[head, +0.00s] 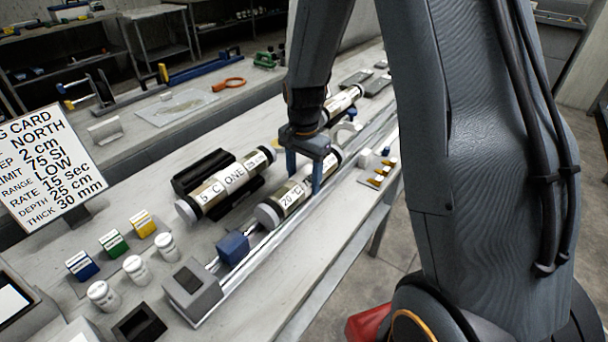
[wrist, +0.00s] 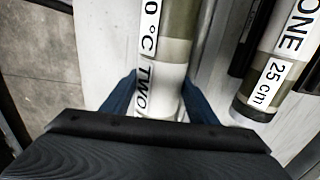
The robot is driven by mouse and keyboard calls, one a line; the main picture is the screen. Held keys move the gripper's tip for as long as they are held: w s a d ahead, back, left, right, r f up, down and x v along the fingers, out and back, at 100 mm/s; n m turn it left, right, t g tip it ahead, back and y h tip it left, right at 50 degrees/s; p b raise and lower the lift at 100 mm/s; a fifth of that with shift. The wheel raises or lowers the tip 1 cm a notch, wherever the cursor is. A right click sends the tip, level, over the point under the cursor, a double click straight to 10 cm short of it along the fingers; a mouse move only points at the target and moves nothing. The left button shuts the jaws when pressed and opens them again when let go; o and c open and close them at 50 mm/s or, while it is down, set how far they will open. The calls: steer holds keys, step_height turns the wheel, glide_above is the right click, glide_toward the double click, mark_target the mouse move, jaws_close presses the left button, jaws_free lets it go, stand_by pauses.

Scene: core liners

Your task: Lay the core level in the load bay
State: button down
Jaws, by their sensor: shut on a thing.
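My gripper (head: 304,178) has its blue fingers shut on the core labelled "20 °C" (head: 285,201), a pale and dark banded cylinder with a grey end cap. In the wrist view the same core (wrist: 177,40) runs between the fingers and also reads "TWO". In the head view it lies lengthwise along or just over the metal rail track (head: 262,246), behind a blue block (head: 233,248). Whether it touches the track is hard to tell. No part is clearly marked as the load bay.
Another core (head: 343,102) lies beyond my gripper. A grey box (head: 191,290) ends the track. White jars (head: 135,268) and coloured blocks stand left. A card (head: 47,167) stands further left.

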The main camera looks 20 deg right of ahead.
mark_target(304, 174)
steer(key=c, duration=0.7)
jaws_free()
steer(key=shift+f, duration=0.1)
step_height(304, 174, up, 12)
steer(key=b, duration=0.2)
steer(key=shift+b, duration=0.3)
steer(key=s+f+n, duration=0.2)
steer(key=s+n, duration=0.1)
steer(key=s, duration=0.2)
steer(key=s+f+n, duration=0.2)
steer(key=s+n, duration=0.2)
steer(key=s, duration=0.2)
steer(key=s+f+n, duration=0.1)
steer(key=s+n, duration=0.2)
steer(key=s, duration=0.3)
steer(key=shift+s+f+n+t, duration=0.15)
steer(key=shift+f+n+t, duration=0.25)
